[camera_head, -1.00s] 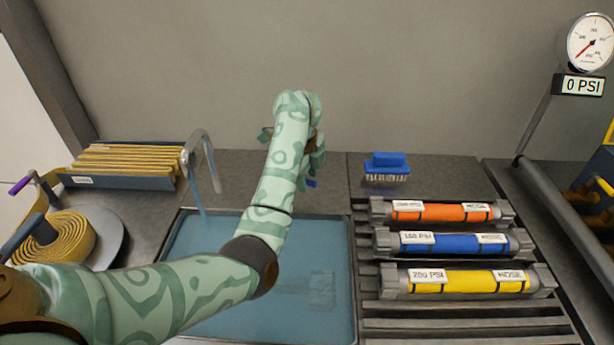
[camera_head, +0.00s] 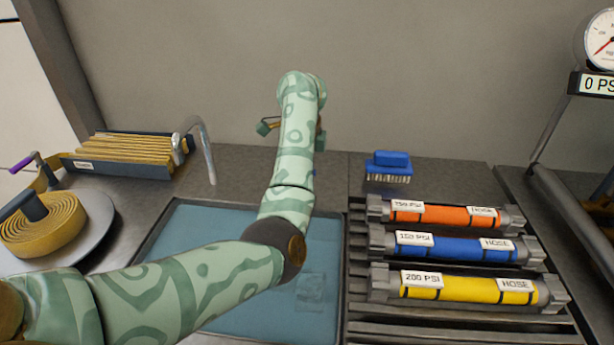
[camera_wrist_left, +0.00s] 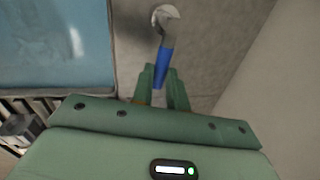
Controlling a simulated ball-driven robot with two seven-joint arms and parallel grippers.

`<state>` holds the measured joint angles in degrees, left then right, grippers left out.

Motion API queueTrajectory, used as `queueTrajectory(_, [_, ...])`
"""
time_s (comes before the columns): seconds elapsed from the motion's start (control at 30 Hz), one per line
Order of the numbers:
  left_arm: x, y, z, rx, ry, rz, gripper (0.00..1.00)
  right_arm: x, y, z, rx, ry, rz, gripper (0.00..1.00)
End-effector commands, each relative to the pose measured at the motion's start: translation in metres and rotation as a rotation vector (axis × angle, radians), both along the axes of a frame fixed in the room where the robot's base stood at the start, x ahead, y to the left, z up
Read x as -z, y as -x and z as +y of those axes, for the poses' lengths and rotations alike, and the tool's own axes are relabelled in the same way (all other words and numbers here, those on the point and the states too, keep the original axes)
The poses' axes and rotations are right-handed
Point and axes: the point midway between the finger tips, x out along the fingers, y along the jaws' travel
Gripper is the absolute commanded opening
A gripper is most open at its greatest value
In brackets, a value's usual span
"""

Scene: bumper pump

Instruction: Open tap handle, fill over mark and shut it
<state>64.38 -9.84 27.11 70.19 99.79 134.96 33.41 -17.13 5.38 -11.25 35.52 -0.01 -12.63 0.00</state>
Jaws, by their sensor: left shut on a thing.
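The tap's blue handle (camera_wrist_left: 164,66), with a silver metal end, shows in the left wrist view. My left gripper (camera_wrist_left: 163,84) is shut on it, one green finger on each side. In the head view my left arm hides the fingertips and nearly all of the handle. The grey curved spout (camera_head: 206,150) stands at the sink's back left corner, with no stream falling from it. The sink (camera_head: 215,225) holds blue water. A fill mark cannot be made out. My right gripper is not in view.
Orange (camera_head: 440,213), blue (camera_head: 450,246) and yellow (camera_head: 465,289) hose rolls lie on a slatted rack at right. A blue brush (camera_head: 388,165) stands behind them.

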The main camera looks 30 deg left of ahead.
Motion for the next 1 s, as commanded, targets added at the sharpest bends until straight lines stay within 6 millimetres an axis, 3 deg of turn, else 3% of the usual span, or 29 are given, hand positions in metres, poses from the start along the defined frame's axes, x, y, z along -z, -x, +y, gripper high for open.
queueTrajectory(0.17, [0.002, -0.005, 0.003, -0.094, -0.002, 0.001, 0.0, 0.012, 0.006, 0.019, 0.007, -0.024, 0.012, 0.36])
queueTrajectory(0.47, [-0.001, -0.004, 0.004, -0.103, -0.004, 0.001, 0.0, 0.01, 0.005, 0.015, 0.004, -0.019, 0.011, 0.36])
queueTrajectory(0.5, [-0.001, -0.004, 0.004, -0.103, -0.004, 0.001, 0.26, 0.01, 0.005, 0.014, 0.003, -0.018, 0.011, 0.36])
queueTrajectory(0.57, [-0.001, -0.004, 0.004, -0.103, -0.003, 0.0, 0.37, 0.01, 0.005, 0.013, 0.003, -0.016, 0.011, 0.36])
queueTrajectory(0.87, [-0.003, -0.004, 0.003, -0.1, -0.002, 0.0, 0.37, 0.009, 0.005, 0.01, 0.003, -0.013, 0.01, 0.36])
queueTrajectory(1.0, [-0.023, -0.001, 0.001, -0.1, -0.002, -0.003, 0.37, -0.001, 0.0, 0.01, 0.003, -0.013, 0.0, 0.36])
